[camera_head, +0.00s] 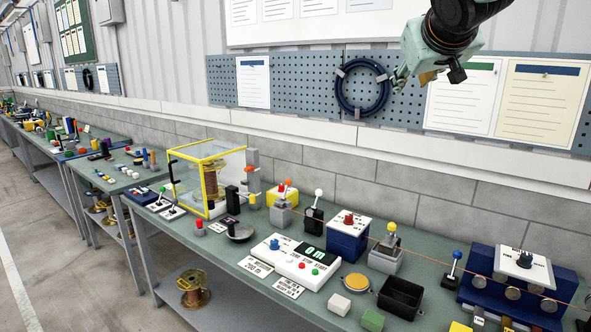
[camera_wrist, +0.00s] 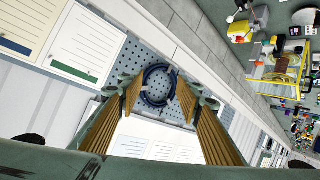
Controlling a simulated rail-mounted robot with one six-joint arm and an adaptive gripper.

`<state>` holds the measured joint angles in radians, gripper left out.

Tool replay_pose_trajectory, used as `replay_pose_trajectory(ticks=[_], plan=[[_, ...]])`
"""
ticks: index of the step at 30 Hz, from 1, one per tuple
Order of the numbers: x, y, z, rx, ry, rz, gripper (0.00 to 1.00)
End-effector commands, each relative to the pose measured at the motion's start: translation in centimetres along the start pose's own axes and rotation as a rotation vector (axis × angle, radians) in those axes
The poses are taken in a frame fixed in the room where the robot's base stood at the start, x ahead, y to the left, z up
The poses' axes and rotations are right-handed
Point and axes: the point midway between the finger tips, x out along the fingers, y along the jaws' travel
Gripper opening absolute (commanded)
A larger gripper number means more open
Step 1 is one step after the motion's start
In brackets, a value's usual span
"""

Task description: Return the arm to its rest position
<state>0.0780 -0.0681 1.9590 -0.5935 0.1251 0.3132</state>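My gripper (camera_head: 405,78) is high in the upper right of the head view, in front of the wall and well above the bench. In the wrist view its two ribbed fingers (camera_wrist: 158,92) stand apart. Nothing is between them; the blue coil (camera_wrist: 157,86) on the pegboard shows through the gap in the background. The same coil (camera_head: 362,89) hangs just left of my gripper in the head view. The fingertips look small and partly overlapped there.
The bench (camera_head: 232,262) below carries a yellow-framed clear box (camera_head: 208,188) around a spool, a control panel (camera_head: 303,262), several levers and a black bin (camera_head: 400,297). A thin orange line crosses the bench top. Air around my gripper looks clear, with the wall behind it.

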Motion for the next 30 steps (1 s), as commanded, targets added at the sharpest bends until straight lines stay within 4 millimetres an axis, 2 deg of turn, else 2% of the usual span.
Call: replay_pose_trajectory(ticks=[1,14,30], plan=[[-1.1,-0.1,1.3,0.007,-0.020,0.002,0.33],[-9.6,-2.1,12.9,0.067,-0.224,0.000,0.33],[-21.4,-7.0,28.8,0.126,-0.487,-0.067,0.33]])
